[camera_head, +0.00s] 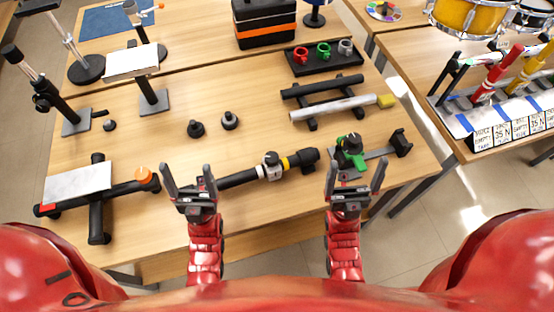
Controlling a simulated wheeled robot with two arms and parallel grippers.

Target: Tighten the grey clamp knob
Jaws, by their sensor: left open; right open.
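A grey clamp (273,172) sits around a black rod (238,179) that lies along the front middle of the table. A small dark knob (270,157) stands on top of this clamp. My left gripper (189,172) is open and empty at the left end of the rod, to the left of the clamp. My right gripper (357,169) is open and empty to the right of the clamp, just in front of a green clamp (352,159) with a dark knob on a grey bar. Neither gripper visibly touches the grey clamp's knob.
A yellow band (285,164) is beside the grey clamp. Behind are loose black knobs (229,121) and a tray (307,68) with red, green and grey clamps. A stand with an orange knob (143,174) is at left.

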